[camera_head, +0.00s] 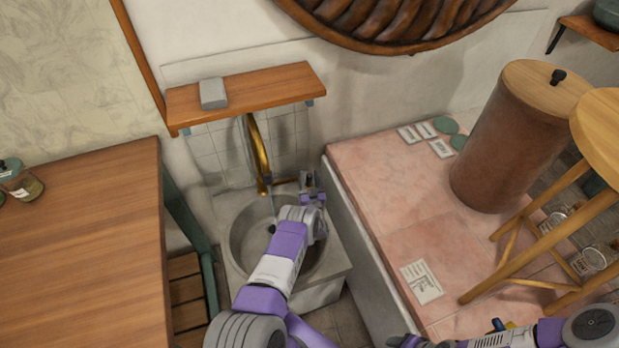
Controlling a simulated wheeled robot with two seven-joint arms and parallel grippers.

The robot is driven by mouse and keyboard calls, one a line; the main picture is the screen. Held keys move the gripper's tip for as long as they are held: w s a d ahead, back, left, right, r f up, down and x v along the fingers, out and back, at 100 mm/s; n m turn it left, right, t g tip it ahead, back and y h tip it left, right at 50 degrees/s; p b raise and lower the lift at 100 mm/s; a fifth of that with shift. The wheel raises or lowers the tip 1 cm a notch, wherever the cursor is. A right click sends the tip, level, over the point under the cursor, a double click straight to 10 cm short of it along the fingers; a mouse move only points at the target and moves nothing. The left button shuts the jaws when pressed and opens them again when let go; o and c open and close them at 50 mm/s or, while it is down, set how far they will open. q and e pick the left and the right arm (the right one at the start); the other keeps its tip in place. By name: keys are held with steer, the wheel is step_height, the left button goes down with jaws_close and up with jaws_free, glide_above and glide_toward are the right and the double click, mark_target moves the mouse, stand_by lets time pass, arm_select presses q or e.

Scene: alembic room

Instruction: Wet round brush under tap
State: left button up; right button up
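A brass tap (258,150) curves down over a round metal sink basin (240,243). My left arm reaches across the basin, and my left gripper (309,190) is at its back right rim, to the right of the tap. Small grey parts show around its fingers, too small to tell apart. I cannot make out the round brush, nor whether the fingers are open or shut. A thin pale streak under the spout may be water. My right arm is at the bottom right, with its gripper (408,341) partly cut off by the frame edge.
A wooden shelf (270,88) with a grey block (213,93) hangs above the tap. A wooden table (80,245) stands left. A pink tiled platform (395,200) on the right bears a brown cylinder (515,140), cards and a wooden stool (560,225).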

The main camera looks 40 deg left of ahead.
mark_target(310, 181)
arm_select(q)
steer(key=p+v, duration=0.2)
steer(key=v, duration=0.4)
steer(key=shift+s+d, duration=0.2)
steer(key=shift+s+d+f, duration=0.15)
steer(key=shift+s+d, duration=0.15)
steer(key=shift+s, duration=0.05)
